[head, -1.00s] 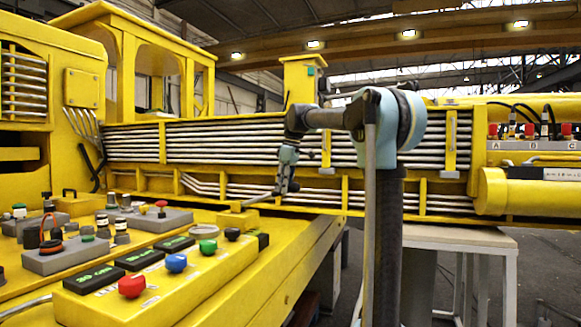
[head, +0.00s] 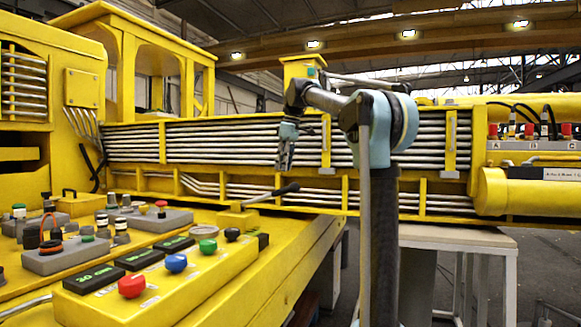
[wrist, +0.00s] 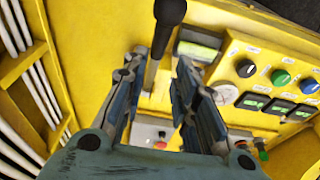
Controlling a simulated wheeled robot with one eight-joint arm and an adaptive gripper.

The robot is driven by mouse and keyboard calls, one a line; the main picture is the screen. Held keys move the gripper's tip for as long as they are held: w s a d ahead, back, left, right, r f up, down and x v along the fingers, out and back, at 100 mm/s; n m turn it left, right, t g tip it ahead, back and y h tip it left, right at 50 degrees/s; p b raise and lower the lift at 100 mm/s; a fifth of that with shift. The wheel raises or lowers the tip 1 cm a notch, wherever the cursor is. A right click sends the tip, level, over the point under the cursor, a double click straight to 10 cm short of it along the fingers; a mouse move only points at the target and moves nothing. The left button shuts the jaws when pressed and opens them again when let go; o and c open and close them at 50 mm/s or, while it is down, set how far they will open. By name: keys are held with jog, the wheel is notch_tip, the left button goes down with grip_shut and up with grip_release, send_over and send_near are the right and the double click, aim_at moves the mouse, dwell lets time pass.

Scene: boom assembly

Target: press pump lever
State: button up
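The pump lever (head: 272,195) is a thin metal rod with a dark grip, rising at a slant to the right from a small yellow block (head: 238,218) at the far end of the yellow deck. My gripper (head: 283,168) hangs above the lever's grip, with a visible gap between them. In the wrist view the lever's black grip (wrist: 170,14) is at the top, and its rod runs down between my two spread fingers (wrist: 160,66). The fingers are open and hold nothing. The lower end of the rod is hard to make out there.
A control box (head: 165,268) with coloured knobs and small displays stands near the deck's front. Grey boxes (head: 66,256) with buttons lie to its left. The long yellow boom (head: 350,195) with metal pipes runs close behind my gripper.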

jog(key=c, duration=0.4)
jog(key=shift+w+d+r, duration=0.15)
jog(key=shift+r, duration=0.15)
grip_shut()
notch_tip(320, 180, up, 6)
jog(key=w+d+m+y, duration=0.1)
jog(key=w+d+y, duration=0.1)
jog(key=y, duration=0.1)
jog(key=shift+d, duration=0.3)
